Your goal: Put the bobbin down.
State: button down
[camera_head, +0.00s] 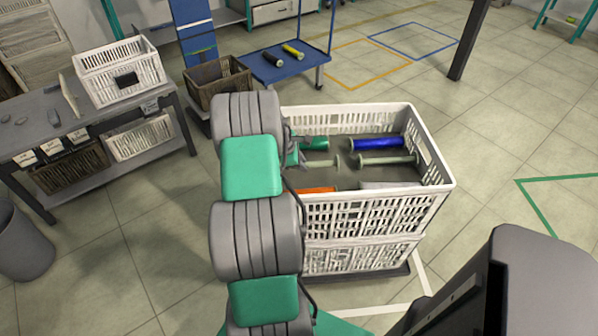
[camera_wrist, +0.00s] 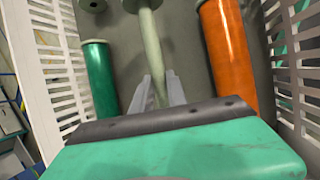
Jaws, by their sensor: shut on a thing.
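A pale grey-green bobbin (camera_wrist: 150,50) lies between the two fingers of my gripper (camera_wrist: 160,92) in the wrist view, its near end hidden by the gripper. My gripper is shut on its shaft, down inside a white slatted crate (camera_head: 434,166). In the head view, the held bobbin (camera_head: 322,162) shows just right of my arm, which hides most of the gripper. I cannot tell whether the bobbin touches the crate floor. A green bobbin (camera_wrist: 100,80) lies to its left and an orange bobbin (camera_wrist: 226,55) to its right in the wrist view.
A blue bobbin (camera_head: 378,144) and another pale bobbin (camera_head: 388,161) lie in the crate's right part. The crate stands on another white crate (camera_head: 360,258). Behind are a blue cart (camera_head: 290,68) with a black and a yellow bobbin, and a brown crate (camera_head: 215,80).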

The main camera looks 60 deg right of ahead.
jog(key=f, duration=0.2)
jog(key=w+f, duration=0.1)
jog(key=shift+w+a+f, duration=0.1)
jog(key=shift+a+f, duration=0.05)
jog(key=shift+f, duration=0.6)
jog(key=c, duration=1.3)
grip_release()
jog(key=shift+r, duration=0.1)
